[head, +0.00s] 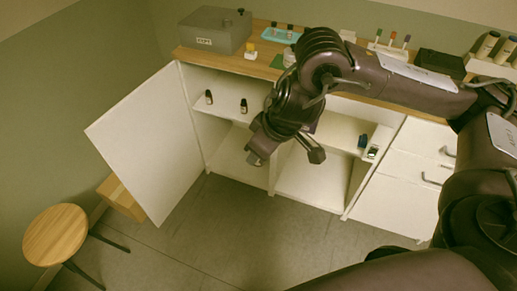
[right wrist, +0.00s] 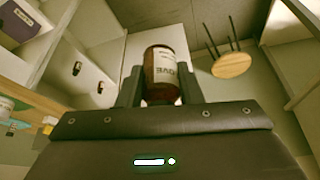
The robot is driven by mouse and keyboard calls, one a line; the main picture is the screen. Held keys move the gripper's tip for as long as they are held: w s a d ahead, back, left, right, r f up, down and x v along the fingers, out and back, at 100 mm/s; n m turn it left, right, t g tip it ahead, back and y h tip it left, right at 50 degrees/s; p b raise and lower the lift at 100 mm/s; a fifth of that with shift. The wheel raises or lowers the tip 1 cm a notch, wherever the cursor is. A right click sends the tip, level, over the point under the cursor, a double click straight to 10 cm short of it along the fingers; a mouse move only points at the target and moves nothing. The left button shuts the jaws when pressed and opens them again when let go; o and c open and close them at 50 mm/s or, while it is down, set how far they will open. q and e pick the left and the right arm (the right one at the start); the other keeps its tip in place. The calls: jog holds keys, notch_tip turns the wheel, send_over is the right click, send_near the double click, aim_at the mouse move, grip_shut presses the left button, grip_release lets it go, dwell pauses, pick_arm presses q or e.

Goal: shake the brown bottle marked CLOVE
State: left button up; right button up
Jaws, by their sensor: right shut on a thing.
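My right gripper (right wrist: 160,88) is shut on a brown bottle (right wrist: 162,72) with a pale label. The lettering on the label is turned in the right wrist view and appears to read CLOVE. The bottle sits between the two dark fingers, and its near end is hidden by the gripper body. In the head view my right gripper (head: 256,156) is in front of the open cabinet, and the bottle cannot be made out there. My left gripper is not in view.
Two small dark bottles (head: 243,105) stand on the cabinet's upper shelf. The white cabinet door (head: 148,140) hangs open at the left. A round wooden stool (head: 55,235) stands on the floor. A grey box (head: 214,30) and several small items sit on the wooden counter.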

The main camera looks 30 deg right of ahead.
dwell(0.3)
notch_tip(320, 180, up, 6)
jog(key=shift+r, duration=0.1)
jog(key=shift+f, duration=3.15)
notch_tip(320, 180, up, 6)
jog(key=shift+r, duration=0.15)
jog(key=shift+f, duration=0.35)
notch_tip(320, 180, down, 6)
jog(key=shift+r, duration=0.2)
notch_tip(320, 180, up, 6)
jog(key=shift+r, duration=0.15)
jog(key=shift+f, duration=3.05)
